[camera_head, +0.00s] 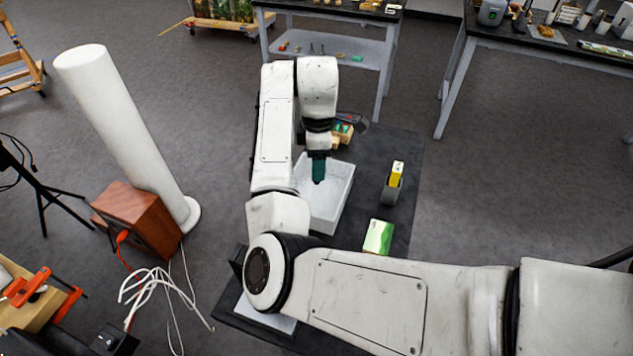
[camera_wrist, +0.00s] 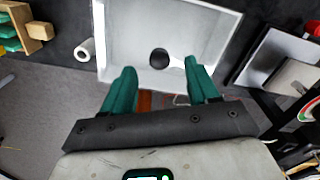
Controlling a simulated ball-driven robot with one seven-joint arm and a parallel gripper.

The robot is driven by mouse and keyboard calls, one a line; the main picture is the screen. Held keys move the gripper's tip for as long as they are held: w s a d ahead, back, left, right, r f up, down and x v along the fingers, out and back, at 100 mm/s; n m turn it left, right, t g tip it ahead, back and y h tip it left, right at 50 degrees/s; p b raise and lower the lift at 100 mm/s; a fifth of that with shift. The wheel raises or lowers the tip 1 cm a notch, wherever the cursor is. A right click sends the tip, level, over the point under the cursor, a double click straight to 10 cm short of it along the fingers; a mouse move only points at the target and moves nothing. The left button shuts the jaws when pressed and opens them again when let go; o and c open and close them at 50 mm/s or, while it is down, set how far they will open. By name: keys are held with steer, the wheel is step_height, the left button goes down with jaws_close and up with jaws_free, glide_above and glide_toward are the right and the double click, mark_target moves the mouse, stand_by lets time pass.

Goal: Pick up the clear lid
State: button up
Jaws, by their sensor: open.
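I cannot make out a clear lid for certain in either view. A white open bin (camera_head: 347,192) stands on the dark surface below my gripper (camera_head: 319,175); the bin also shows in the wrist view (camera_wrist: 112,45). A round black thing (camera_wrist: 159,58) and a small white piece (camera_wrist: 177,61) beside it lie inside the bin, near the wall closest to the gripper. My gripper's teal fingers (camera_wrist: 158,70) are apart with nothing between them, above that side of the bin. In the head view my arm hides part of the bin.
A yellow item in a grey holder (camera_head: 393,187) and a green-white box (camera_head: 378,237) stand right of the bin. A wooden crate (camera_head: 343,133) is behind it. A white roll (camera_wrist: 85,49) lies beside the bin. A brown box (camera_head: 137,220) and white column (camera_head: 125,130) stand left.

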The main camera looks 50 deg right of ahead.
steer(key=shift+w+f, duration=0.1)
steer(key=shift+f, duration=1.8)
steer(key=shift+c, duration=0.3)
jaws_close()
